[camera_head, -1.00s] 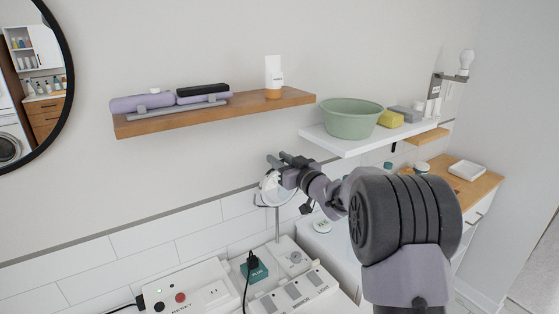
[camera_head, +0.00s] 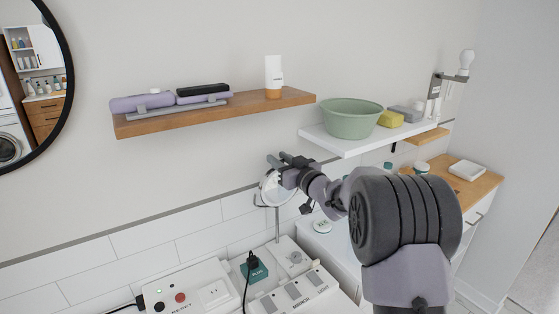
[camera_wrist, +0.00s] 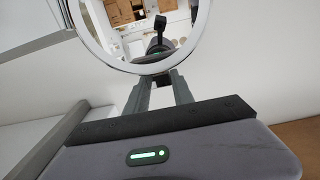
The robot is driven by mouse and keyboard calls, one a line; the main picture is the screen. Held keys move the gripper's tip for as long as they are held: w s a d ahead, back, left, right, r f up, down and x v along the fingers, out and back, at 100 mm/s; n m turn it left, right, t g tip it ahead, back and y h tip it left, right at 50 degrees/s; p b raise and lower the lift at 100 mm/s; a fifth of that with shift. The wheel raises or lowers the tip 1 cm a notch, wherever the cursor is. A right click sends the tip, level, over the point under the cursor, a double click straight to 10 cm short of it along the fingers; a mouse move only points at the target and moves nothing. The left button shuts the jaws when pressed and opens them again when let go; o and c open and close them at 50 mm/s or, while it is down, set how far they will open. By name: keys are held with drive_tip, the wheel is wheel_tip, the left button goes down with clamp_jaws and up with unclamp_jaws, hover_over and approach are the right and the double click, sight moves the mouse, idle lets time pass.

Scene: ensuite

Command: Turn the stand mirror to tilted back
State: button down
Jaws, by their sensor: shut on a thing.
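The round stand mirror (camera_head: 268,192) with a pale rim stands on a thin stem in the middle of the head view, above the white counter units. My gripper (camera_head: 280,161) is at the mirror's top edge and partly covers it. In the wrist view the mirror's white ring (camera_wrist: 108,54) fills the top, and its glass reflects shelves and part of my arm. My gripper's two fingers (camera_wrist: 160,84) reach up to the near part of the ring and are shut on it. The exact contact is hard to see.
A wooden shelf (camera_head: 215,113) with purple items and a white bottle (camera_head: 274,75) hangs above. A green basin (camera_head: 350,120) sits on a white shelf to the right.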

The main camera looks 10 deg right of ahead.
drive_tip(key=shift+w+r+p, duration=0.1)
drive_tip(key=shift+r+p, duration=0.15)
drive_tip(key=shift+p, duration=0.65)
drive_tip(key=shift+w+a+r+g+p, duration=0.2)
drive_tip(key=shift+g+p, duration=0.2)
drive_tip(key=shift+p, duration=0.7)
drive_tip(key=shift+w+f+p, duration=0.15)
drive_tip(key=shift+p, duration=0.45)
drive_tip(key=shift+w+f+g+h, duration=0.15)
drive_tip(key=shift+f+g+h, duration=0.15)
drive_tip(key=shift+f, duration=0.1)
drive_tip(key=c, duration=1.1)
unclamp_jaws()
